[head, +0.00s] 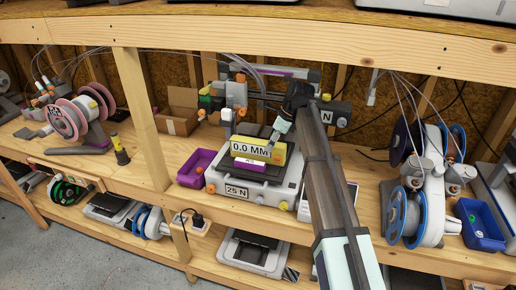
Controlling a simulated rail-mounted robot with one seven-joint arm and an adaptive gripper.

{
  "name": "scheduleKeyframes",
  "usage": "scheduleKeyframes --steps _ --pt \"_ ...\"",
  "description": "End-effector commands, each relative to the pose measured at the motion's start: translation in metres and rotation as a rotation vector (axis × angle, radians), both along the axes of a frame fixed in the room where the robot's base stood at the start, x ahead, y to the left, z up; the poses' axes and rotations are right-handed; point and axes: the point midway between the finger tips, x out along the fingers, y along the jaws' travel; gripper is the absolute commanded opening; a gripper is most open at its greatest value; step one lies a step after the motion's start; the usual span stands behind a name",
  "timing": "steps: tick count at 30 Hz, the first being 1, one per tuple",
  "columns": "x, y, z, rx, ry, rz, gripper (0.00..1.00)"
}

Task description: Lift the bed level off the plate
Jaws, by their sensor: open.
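The bed level is a yellow block (276,154) with a white label reading "0.0 MM". It sits on the printer's plate area in the middle of the bench, above a purple and white piece (249,163). The printer's light grey base (270,194) carries a "25 N" label. My gripper (274,136) is just above the level's upper right part, at the end of my arm coming from the lower right. It is open. The fingertips are small here, and I cannot tell whether they touch the level.
A purple bin (196,168) stands left of the printer. A wooden post (141,115) rises further left. A spool stand (432,185) with blue-rimmed spools and a blue bin (480,224) are at right. A cardboard box (180,110) is behind. The printer's gantry stands close behind my gripper.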

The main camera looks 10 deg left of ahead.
Motion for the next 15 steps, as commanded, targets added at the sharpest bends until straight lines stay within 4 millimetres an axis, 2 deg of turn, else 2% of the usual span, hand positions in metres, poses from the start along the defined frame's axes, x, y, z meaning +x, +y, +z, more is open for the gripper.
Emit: scheduleKeyframes --steps 3,11,15 --pt "0.001 0.004 -0.009 0.000 0.000 0.000 0.71" --pt "0.002 0.008 -0.017 0.000 0.000 0.000 0.71" --pt "0.005 0.016 -0.030 -0.001 0.002 0.001 0.71"
